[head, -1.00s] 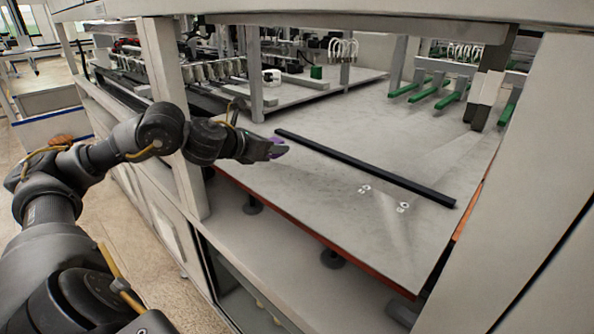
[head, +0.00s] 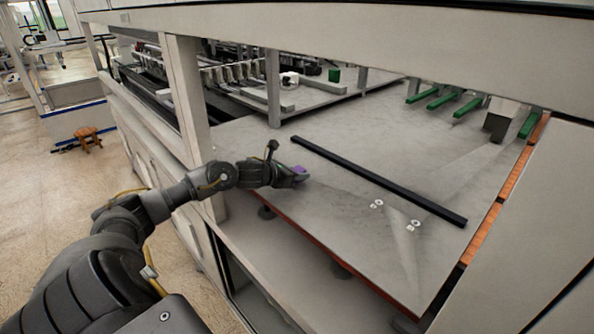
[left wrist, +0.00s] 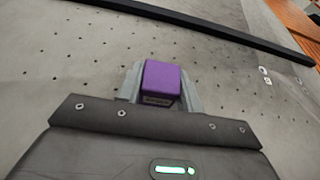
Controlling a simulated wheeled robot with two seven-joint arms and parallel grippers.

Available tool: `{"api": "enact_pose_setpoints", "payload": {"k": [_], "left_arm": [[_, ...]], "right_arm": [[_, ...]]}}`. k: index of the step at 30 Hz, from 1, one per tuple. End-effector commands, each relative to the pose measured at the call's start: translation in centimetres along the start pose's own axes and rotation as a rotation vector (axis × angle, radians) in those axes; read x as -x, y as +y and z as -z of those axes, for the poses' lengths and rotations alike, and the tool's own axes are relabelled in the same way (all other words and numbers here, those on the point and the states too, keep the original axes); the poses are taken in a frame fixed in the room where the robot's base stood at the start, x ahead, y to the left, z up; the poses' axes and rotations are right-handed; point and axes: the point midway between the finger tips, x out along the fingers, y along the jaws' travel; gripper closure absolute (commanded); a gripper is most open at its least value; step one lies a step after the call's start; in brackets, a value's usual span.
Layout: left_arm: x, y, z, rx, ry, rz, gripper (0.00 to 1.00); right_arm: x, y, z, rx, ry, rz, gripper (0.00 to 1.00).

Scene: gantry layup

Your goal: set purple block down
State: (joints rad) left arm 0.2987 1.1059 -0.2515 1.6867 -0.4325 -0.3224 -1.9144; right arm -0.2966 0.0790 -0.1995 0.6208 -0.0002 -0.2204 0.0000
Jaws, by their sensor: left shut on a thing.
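My left gripper (head: 296,176) is over the left part of the grey perforated table (head: 360,215). It is shut on the purple block (head: 299,170), which shows at its fingertips. In the left wrist view the purple block (left wrist: 161,82) sits between the two grey fingers of the left gripper (left wrist: 160,95). The table surface (left wrist: 70,60) is behind the block. I cannot tell whether the block touches the table. My right gripper is not in view.
A long black bar (head: 380,182) lies across the table beyond the gripper. Green bars (head: 440,100) and a grey block (head: 497,124) are at the back right.

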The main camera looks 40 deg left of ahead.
Motion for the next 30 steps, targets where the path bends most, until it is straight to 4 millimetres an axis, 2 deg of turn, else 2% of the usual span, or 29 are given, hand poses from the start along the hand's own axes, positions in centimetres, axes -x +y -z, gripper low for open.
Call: {"api": "enact_pose_setpoints", "payload": {"k": [1,3,17,18,22,30], "left_arm": [[0.0,0.0,-0.1,0.003,-0.001,-0.001,0.88],[-0.2,0.0,0.5,0.001,-0.001,-0.001,0.88],[-0.6,0.0,1.3,-0.002,-0.004,-0.001,0.88],[-0.5,0.0,1.2,-0.002,-0.003,-0.001,0.61],[-0.5,0.0,1.1,-0.001,-0.003,-0.001,0.44],[-0.5,0.0,1.1,-0.001,-0.003,-0.001,0.42]], "right_arm": [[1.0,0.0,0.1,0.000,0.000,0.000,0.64],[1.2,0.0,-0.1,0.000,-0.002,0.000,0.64],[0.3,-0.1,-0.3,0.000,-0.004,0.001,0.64],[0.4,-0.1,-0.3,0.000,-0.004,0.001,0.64],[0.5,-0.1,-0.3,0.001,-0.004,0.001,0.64],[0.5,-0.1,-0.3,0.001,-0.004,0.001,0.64]]}}
